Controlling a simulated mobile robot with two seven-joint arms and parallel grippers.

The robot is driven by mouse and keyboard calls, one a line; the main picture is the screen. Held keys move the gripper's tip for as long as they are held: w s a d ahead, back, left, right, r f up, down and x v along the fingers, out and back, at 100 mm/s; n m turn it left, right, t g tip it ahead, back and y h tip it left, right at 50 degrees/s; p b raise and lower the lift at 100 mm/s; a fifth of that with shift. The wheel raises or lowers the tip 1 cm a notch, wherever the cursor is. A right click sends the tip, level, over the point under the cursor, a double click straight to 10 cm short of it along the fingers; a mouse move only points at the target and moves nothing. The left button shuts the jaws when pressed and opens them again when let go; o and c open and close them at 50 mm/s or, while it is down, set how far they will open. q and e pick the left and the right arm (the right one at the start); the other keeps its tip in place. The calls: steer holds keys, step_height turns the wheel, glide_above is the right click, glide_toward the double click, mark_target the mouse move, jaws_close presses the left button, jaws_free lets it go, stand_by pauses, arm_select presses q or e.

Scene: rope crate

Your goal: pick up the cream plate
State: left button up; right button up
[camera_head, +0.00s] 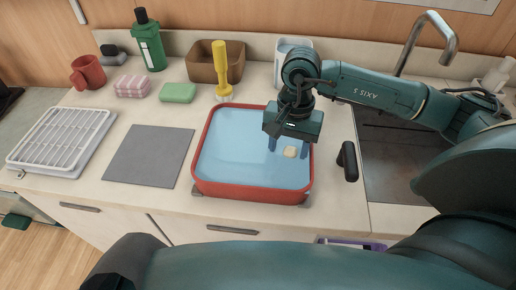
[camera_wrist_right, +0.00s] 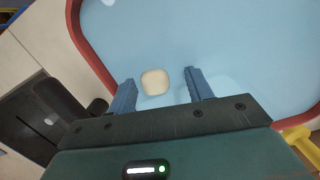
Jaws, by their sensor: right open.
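The cream plate (camera_head: 291,152) shows as a small, rounded cream shape in the blue water of the red tub (camera_head: 251,193), toward its right side. I cannot tell how much of it lies under the surface. My right gripper (camera_head: 288,147) points down over the tub, close to the cream plate. In the right wrist view the cream plate (camera_wrist_right: 155,82) appears between the two blue fingers of my right gripper (camera_wrist_right: 160,80), with gaps on both sides. The fingers are apart and hold nothing. My left gripper is not in view.
A grey mat (camera_head: 149,156) and a white rack (camera_head: 62,138) lie left of the tub. A yellow brush (camera_head: 221,66), brown bin (camera_head: 204,70), green sponge (camera_head: 178,92) and green bottle (camera_head: 149,45) stand behind. A sink (camera_head: 388,160) and black handle (camera_head: 348,162) are at right.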

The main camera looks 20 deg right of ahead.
steer(key=shift+c, duration=0.4)
steer(key=c, duration=1)
step_height(320, 180, up, 10)
steer(key=shift+b, duration=0.55)
